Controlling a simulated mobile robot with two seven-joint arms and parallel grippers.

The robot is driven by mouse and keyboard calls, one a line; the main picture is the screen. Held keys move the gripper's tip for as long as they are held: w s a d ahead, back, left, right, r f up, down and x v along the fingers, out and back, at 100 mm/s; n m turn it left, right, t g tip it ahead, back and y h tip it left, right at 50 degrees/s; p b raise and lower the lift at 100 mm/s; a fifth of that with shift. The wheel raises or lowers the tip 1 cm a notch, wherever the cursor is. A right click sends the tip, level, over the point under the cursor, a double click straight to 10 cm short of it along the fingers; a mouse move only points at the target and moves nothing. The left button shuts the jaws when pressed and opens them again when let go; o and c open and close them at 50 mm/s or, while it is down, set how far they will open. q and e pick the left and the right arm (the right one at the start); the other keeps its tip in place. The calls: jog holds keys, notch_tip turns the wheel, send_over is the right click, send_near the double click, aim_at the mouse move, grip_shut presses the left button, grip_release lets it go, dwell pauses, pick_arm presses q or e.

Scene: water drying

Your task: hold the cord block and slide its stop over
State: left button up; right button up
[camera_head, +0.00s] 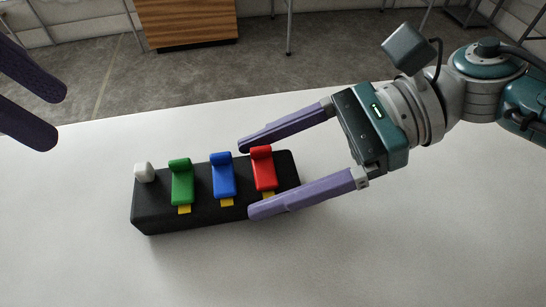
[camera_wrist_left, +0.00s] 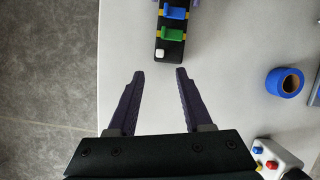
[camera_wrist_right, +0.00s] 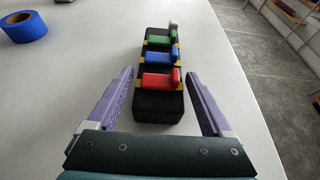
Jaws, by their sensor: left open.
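The black block (camera_head: 160,215) lies on the white table with a green lever (camera_head: 181,182), a blue lever (camera_head: 223,177) and a red lever (camera_head: 263,170) in a row, each with a yellow patch at its foot. A small white piece (camera_head: 144,172) sits at the block's left end; which part is the stop I cannot tell. My right gripper (camera_head: 249,178) is open around the red-lever end; the right wrist view (camera_wrist_right: 160,73) shows gaps on both sides of the block (camera_wrist_right: 157,105). My left gripper (camera_head: 58,118) is open and empty, left of the white end (camera_wrist_left: 159,54).
A roll of blue tape (camera_wrist_left: 285,82) lies on the table beside the block. A white box with coloured buttons (camera_wrist_left: 275,158) stands near the table edge. The table in front of the block is clear in the head view. A wooden cabinet (camera_head: 185,22) stands beyond the table.

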pick_arm(q)
jog(key=shift+c, duration=0.2)
pick_arm(e)
jog(key=c, duration=1.2)
pick_arm(q)
jog(key=c, duration=0.4)
pick_arm(e)
jog(key=shift+o, duration=0.2)
pick_arm(q)
jog(key=shift+w+d+m, duration=0.15)
jog(key=shift+d+m, duration=0.3)
jog(key=shift+m, duration=0.65)
jog(key=c, duration=0.3)
jog(key=m, duration=0.2)
jog(key=d+m+y, duration=0.1)
jog(key=d+m, duration=0.1)
jog(key=m, duration=0.1)
jog(key=shift+w+r+m+t, duration=0.1)
jog(key=shift+w+m+t, duration=0.2)
jog(key=shift+w, duration=0.05)
grip_shut()
jog(key=m+y, duration=0.1)
jog(key=m, duration=0.3)
jog(key=w+m+t+y, duration=0.1)
jog(key=m, duration=0.3)
jog(key=w+d+m+t+y, duration=0.1)
jog(key=m, duration=0.3)
jog(key=shift+w+r, duration=0.1)
jog(key=shift+r, duration=0.15)
